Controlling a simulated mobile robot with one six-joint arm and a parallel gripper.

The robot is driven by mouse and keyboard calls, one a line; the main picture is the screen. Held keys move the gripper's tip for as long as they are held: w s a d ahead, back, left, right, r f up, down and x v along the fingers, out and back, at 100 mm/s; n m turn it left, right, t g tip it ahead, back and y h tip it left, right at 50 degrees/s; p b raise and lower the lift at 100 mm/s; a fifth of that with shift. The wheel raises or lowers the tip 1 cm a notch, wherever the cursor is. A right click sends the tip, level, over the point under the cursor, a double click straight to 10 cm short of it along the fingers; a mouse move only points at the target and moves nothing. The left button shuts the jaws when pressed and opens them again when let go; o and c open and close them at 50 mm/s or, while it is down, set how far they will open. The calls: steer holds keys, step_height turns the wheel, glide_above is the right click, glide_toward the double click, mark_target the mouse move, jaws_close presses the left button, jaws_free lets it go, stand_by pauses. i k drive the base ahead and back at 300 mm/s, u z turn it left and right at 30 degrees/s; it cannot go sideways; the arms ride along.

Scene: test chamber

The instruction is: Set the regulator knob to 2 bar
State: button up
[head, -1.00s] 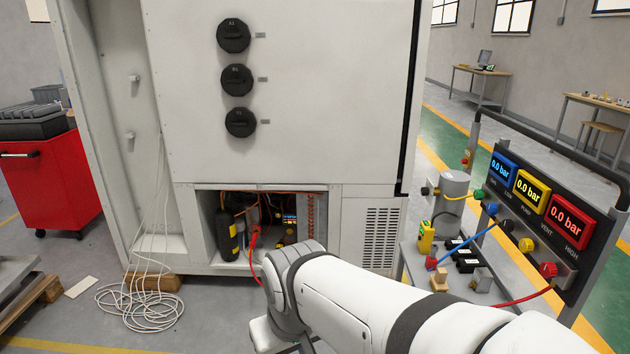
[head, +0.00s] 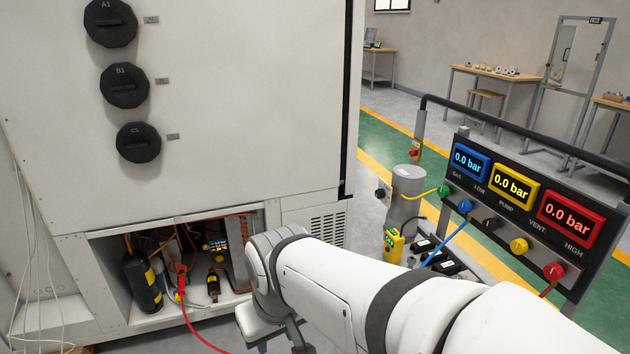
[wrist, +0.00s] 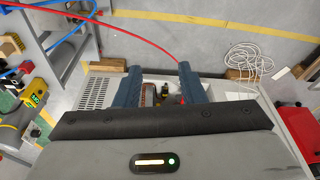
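The gauge panel (head: 540,235) stands at the right in the head view. Its blue, yellow and red displays all read 0.0 bar. Below them is a row of coloured knobs, including a black knob (head: 491,226), a yellow knob (head: 519,246) and a red knob (head: 553,271). A small black round part (head: 381,194) sits beside the grey cylinder (head: 408,190); I cannot tell which part is the regulator knob. My gripper (wrist: 161,75) shows two blue fingers spread apart, with nothing held between them. It is apart from the panel; its fingertips are hidden in the head view.
The white cabinet (head: 230,130) fills the left, with an open lower bay holding a black bottle (head: 141,282) and a red hose (head: 185,305). A yellow device (head: 393,245) stands by the grey cylinder. A black rail (head: 520,130) runs behind the panel.

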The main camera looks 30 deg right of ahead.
mark_target(379, 194)
steer(key=z, duration=0.4)
steer(key=i, duration=0.85)
steer(key=z, duration=0.1)
